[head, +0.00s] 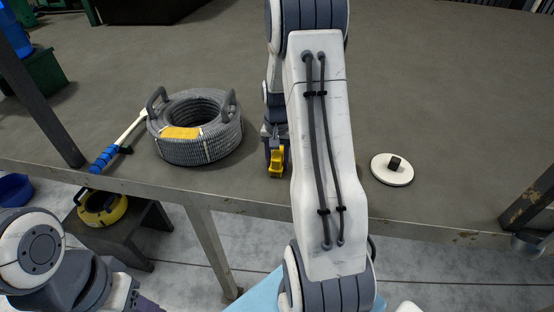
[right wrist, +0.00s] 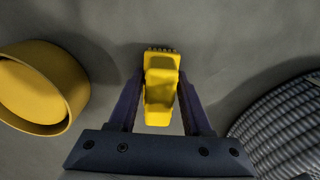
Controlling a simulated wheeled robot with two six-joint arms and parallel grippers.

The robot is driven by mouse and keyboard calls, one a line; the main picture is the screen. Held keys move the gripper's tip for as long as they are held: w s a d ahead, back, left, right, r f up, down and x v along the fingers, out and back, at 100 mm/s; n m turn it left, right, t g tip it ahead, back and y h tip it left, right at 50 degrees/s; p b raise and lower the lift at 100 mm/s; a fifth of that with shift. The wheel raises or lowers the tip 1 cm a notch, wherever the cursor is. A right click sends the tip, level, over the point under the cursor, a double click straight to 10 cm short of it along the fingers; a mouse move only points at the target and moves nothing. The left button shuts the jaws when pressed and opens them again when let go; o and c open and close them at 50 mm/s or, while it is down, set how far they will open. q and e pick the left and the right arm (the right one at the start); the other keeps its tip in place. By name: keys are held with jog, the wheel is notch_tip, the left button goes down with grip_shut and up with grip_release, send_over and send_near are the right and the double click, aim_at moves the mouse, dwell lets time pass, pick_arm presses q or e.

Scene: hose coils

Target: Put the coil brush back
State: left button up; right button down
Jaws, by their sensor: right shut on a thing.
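My right gripper (right wrist: 160,105) is shut on the yellow coil brush (right wrist: 162,88), with its dark bristles facing away from the gripper. In the head view the brush (head: 277,162) is near the front edge of the workbench (head: 450,120), right of the grey hose coil (head: 197,150). I cannot tell whether it touches the bench top. A round yellow cup-like holder (right wrist: 72,95) stands left of the brush in the right wrist view, apart from it; my arm seems to hide it in the head view. My left gripper (head: 145,303) is only partly visible at the bottom left.
The hose coil has a yellow label and grey handles. A blue-handled tool (head: 110,155) lies left of it. A white disc with a black knob (head: 392,169) lies at right. A yellow ring (head: 102,208) is on a low stand below. The bench behind is largely clear.

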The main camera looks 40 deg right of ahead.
aim_at(277, 154)
jog(key=shift+f, duration=0.15)
jog(key=shift+c, duration=1.7)
grip_release()
jog(key=shift+r, duration=0.5)
notch_tip(277, 154, up, 11)
jog(key=shift+r+b, duration=0.2)
jog(key=shift+b, duration=0.9)
